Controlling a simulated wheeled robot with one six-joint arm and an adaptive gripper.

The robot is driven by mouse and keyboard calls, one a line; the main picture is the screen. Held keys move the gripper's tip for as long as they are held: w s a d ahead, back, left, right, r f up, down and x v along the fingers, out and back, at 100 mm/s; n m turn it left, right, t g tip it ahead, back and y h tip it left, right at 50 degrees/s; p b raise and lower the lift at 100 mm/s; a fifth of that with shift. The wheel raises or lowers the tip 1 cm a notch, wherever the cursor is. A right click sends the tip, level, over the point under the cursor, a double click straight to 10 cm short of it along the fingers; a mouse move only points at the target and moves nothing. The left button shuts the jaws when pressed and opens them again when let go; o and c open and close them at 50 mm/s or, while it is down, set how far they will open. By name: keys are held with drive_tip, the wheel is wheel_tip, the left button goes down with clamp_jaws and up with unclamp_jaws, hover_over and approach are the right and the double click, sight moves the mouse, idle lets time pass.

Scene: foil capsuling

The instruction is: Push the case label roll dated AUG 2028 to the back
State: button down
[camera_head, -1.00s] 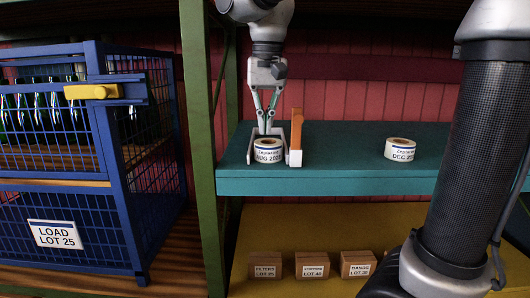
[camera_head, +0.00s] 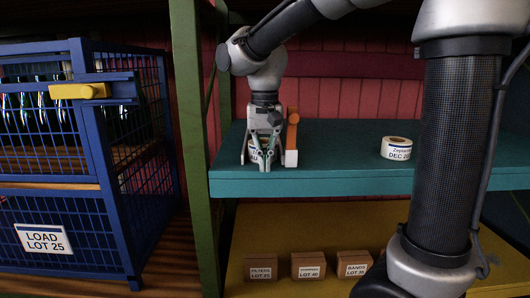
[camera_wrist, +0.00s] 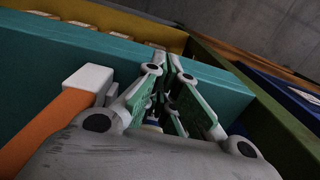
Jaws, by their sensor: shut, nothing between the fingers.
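The case label roll dated AUG 2028 (camera_head: 254,157) is white with a printed label. It stands near the front of the teal shelf (camera_head: 340,175), and only part of its label shows behind my fingers. My gripper (camera_head: 265,168) is shut and empty, pointing down in front of the roll near the shelf's front edge. I cannot tell whether it touches the roll. In the wrist view my closed fingers (camera_wrist: 168,72) reach toward the front edge of the teal shelf (camera_wrist: 80,50), and a sliver of the roll (camera_wrist: 152,127) shows between the finger links.
An orange upright with a white foot (camera_head: 291,157) stands just right of my gripper. A second roll, marked DEC (camera_head: 397,148), stands further right. A green post (camera_head: 195,150) and blue cage (camera_head: 95,150) are left. Small boxes (camera_head: 308,266) sit on the yellow shelf below.

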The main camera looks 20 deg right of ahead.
drive_tip(key=shift+w+d, duration=0.2)
drive_tip(key=shift+w, duration=0.5)
drive_tip(key=shift+w, duration=0.1)
